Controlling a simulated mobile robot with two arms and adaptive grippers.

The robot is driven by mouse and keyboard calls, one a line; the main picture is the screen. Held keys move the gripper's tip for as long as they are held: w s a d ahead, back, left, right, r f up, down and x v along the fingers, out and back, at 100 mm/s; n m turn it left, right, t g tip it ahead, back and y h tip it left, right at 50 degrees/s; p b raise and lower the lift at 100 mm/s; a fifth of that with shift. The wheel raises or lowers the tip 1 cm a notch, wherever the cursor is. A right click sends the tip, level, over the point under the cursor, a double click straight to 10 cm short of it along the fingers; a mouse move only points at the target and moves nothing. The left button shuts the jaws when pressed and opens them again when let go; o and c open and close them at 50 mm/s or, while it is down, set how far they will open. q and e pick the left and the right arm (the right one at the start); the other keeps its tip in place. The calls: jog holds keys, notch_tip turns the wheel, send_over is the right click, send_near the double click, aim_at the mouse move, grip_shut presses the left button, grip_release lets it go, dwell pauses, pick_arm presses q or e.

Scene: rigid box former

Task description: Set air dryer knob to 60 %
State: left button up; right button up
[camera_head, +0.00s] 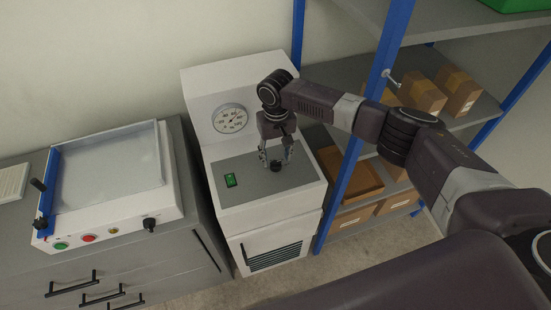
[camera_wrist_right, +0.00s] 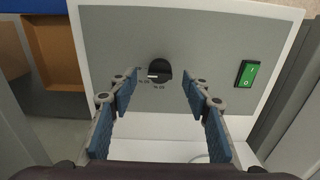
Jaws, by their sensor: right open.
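The air dryer (camera_head: 262,217) is a white cabinet with a grey sloped control panel and a round gauge (camera_head: 229,119) above it. Its black knob (camera_wrist_right: 159,70) sits on the grey panel in the right wrist view, with percent marks beside it and a pale pointer line on its face. In the head view the knob (camera_head: 276,165) shows between my fingers. My right gripper (camera_head: 276,161) is open above the knob. In the right wrist view its two blue-padded fingers (camera_wrist_right: 158,92) stand on either side of the knob, apart from it. My left gripper is not in view.
A green switch (camera_head: 230,180) is on the panel left of the knob. A blue-framed shelf (camera_head: 366,130) with cardboard boxes (camera_head: 421,93) stands close on the right. A grey cabinet with a white machine (camera_head: 110,190) stands on the left.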

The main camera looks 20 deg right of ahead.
aim_at(276, 162)
notch_tip(276, 162, down, 2)
jog(key=shift+w+f, duration=0.15)
jog(key=shift+f, duration=0.1)
jog(key=shift+w+f, duration=0.1)
jog(key=shift+f, duration=0.3)
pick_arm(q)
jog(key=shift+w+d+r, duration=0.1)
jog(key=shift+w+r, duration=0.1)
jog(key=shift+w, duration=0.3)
pick_arm(e)
jog(key=shift+f, duration=0.1)
jog(key=c, duration=1.2)
